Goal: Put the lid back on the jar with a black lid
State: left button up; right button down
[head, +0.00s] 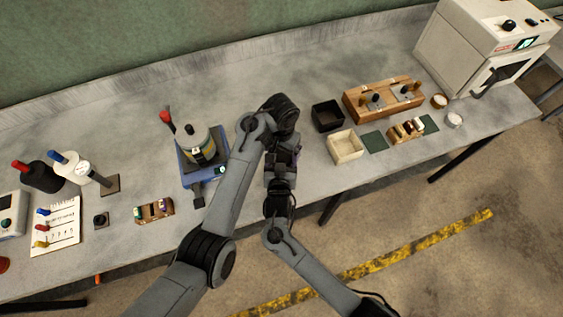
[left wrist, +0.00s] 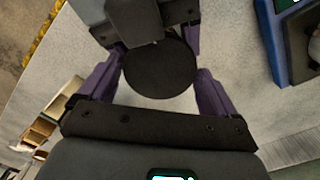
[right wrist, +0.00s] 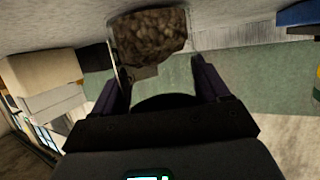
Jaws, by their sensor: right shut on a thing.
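The black lid (left wrist: 160,68) is a round disc between the purple fingers of my left gripper (left wrist: 160,78) in the left wrist view. The fingers flank its rim; whether they grip it is unclear. In the right wrist view the dark lid (right wrist: 165,101) shows close to the camera. Beyond it is the clear jar (right wrist: 150,38) with brown grain, between the fingers of my right gripper (right wrist: 157,78), which is shut on it. The lid is over the jar's mouth end; whether it is seated cannot be seen. In the head view my arms hide both.
A blue-based device (head: 190,170) stands left of my grippers. A black box (head: 327,115), a cream box (head: 345,146) and a wooden rack (head: 383,98) are to the right. A white oven (head: 485,50) is at the far right. The table behind my grippers is mostly clear.

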pick_arm(q)
jog(key=shift+o, duration=0.5)
jog(key=shift+r, duration=2.25)
jog(key=shift+a, duration=0.1)
jog(key=r+n, duration=0.1)
jog(key=n, duration=0.1)
jog(key=shift+r+n, duration=0.15)
jog(key=shift+n, duration=0.25)
jog(key=shift+r+n, duration=0.6)
jog(key=shift+n, duration=0.3)
jog(key=shift+r+n, duration=0.3)
jog(key=shift+r, duration=0.1)
